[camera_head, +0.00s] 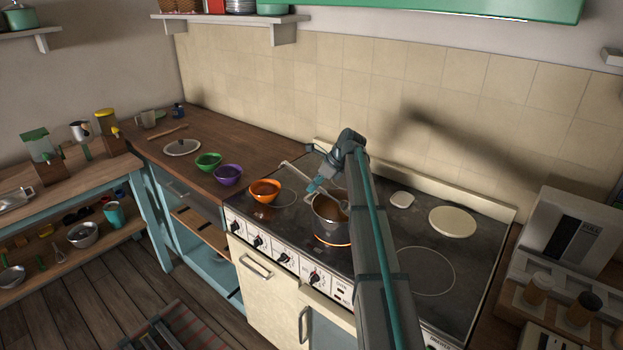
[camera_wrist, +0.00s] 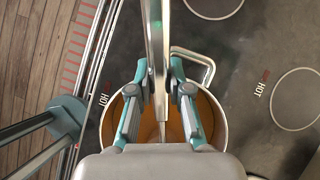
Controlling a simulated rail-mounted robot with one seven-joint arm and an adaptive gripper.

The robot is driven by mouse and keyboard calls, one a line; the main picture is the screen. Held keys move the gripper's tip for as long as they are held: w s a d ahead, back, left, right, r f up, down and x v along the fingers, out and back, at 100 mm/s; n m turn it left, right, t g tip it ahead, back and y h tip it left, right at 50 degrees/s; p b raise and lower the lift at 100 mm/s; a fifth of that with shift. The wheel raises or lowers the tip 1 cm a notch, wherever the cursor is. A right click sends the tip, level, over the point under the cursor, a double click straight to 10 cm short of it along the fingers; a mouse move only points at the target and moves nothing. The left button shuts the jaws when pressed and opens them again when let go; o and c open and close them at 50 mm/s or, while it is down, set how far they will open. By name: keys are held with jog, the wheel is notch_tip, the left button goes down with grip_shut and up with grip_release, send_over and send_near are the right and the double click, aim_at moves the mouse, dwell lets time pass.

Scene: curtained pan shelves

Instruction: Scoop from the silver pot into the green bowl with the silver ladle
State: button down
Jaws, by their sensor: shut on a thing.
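The silver pot (camera_head: 331,232) stands on the front of the stove, with brown-orange contents; in the wrist view the pot (camera_wrist: 224,112) lies beneath my gripper. My gripper (camera_head: 317,187) is above the pot's rim, its fingers shut on the handle of the silver ladle (camera_head: 293,168). In the wrist view the ladle handle (camera_wrist: 158,50) runs between the fingers of my gripper (camera_wrist: 159,92); the ladle's scoop is hidden by the gripper. The green bowl (camera_head: 208,162) sits on the wooden counter, left of the stove, empty as far as I can see.
A purple bowl (camera_head: 228,175) stands beside the green one, and an orange bowl (camera_head: 264,191) stands on the stove's left part, between pot and green bowl. A lid (camera_head: 182,147) lies farther left on the counter (camera_head: 165,163). The tiled wall (camera_head: 330,90) stands behind.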

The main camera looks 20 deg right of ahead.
aim_at(304, 175)
jog(key=f, duration=0.3)
jog(key=shift+s+d+f+b, duration=0.25)
jog(key=shift+s+d+b, duration=0.05)
jog(key=shift+d, duration=0.05)
jog(key=r, duration=0.3)
jog(key=r+p, duration=0.1)
jog(key=r, duration=0.2)
jog(key=r+p, duration=0.1)
jog(key=r, duration=0.2)
jog(key=shift+w+a+r, duration=0.15)
jog(key=shift+w+a, duration=0.2)
jog(key=shift+a, duration=0.05)
jog(key=w+a+f+g+h, duration=0.1)
jog(key=w+a+g+h, duration=0.1)
jog(key=shift+a+f+h, duration=0.3)
jog(key=shift+a+f, duration=0.05)
jog(key=shift+f, duration=0.05)
jog(key=shift+w+a+f+g+h, duration=0.35)
jog(key=shift+a+f+g+h, duration=0.2)
jog(key=shift+h, duration=0.35)
